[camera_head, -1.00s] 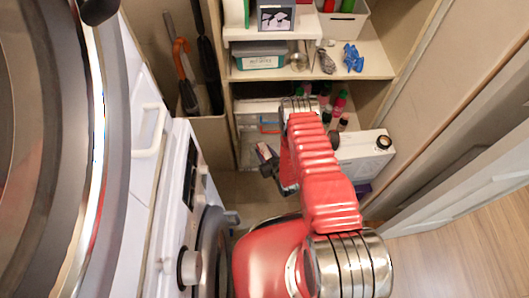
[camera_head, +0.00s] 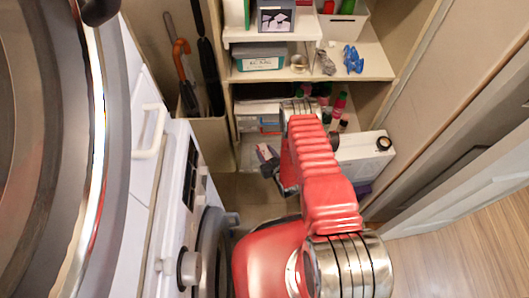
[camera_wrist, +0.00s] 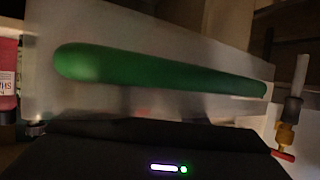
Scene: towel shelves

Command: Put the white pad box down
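In the wrist view a pale box face (camera_wrist: 200,115) with a long green shape (camera_wrist: 160,75) lies close in front of my gripper's dark body, tilted. The gripper appears shut on this box, though the fingertips are hidden. I cannot tell whether the box touches anything below.
Bottles (camera_head: 340,104) stand on the lower shelf behind the box. A pink bottle (camera_wrist: 9,75) shows at the wrist view's left edge. A small labelled carton (camera_head: 265,153) is left of the arm. A washing machine (camera_head: 180,225) bounds the left, a wall (camera_head: 445,110) the right.

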